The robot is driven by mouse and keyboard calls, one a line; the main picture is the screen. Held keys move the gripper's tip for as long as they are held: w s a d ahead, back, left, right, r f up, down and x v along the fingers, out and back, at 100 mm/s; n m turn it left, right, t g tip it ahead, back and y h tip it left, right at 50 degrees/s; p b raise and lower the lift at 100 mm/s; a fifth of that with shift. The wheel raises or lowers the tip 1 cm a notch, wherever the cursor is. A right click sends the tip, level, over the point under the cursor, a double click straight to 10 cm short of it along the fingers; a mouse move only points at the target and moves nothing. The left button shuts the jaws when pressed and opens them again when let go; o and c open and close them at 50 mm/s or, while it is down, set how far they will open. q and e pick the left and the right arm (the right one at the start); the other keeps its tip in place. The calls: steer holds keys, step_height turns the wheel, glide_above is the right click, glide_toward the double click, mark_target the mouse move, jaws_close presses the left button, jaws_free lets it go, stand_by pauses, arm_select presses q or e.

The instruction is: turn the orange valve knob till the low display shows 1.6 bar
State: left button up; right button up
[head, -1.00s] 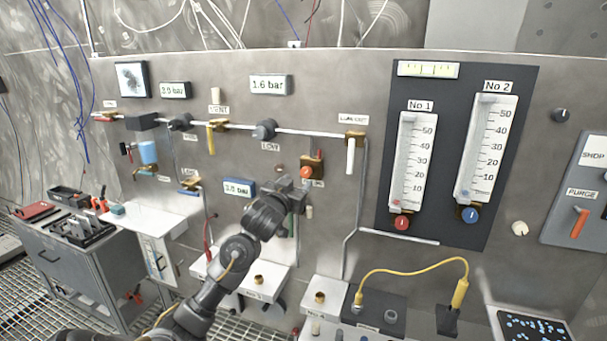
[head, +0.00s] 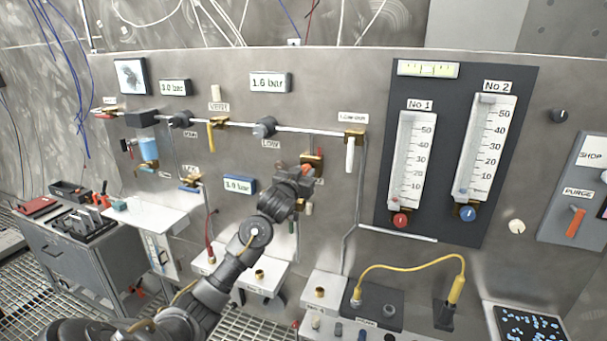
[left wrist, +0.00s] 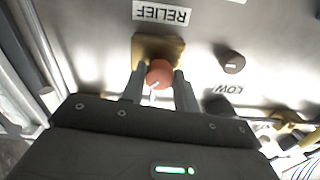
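The orange valve knob (left wrist: 160,73) sits on a brass block under the RELIEF label in the left wrist view. In the head view the orange knob (head: 306,169) is partly hidden behind my left gripper (head: 301,180). The wrist view shows the two dark fingers of my left gripper (left wrist: 160,82) on either side of the knob. They look open, with little gap; contact is not clear. A display (head: 270,83) above the grey LOW knob (head: 265,130) reads 1.6 bar. The small blue-framed display (head: 239,184) seems to read 1.9 bar. My right gripper is not in view.
The 1.0 bar display (head: 175,88) is at upper left. A brass valve with a white lever (head: 350,153) hangs right of the knob. Another dark knob (left wrist: 231,62) is close beside the gripper. White shelves (head: 262,277) jut out below the arm.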

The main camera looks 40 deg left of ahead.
arm_select(q)
steer(key=c, duration=0.3)
steer(key=shift+m, duration=1)
steer(key=o, duration=1)
steer(key=shift+c, duration=0.2)
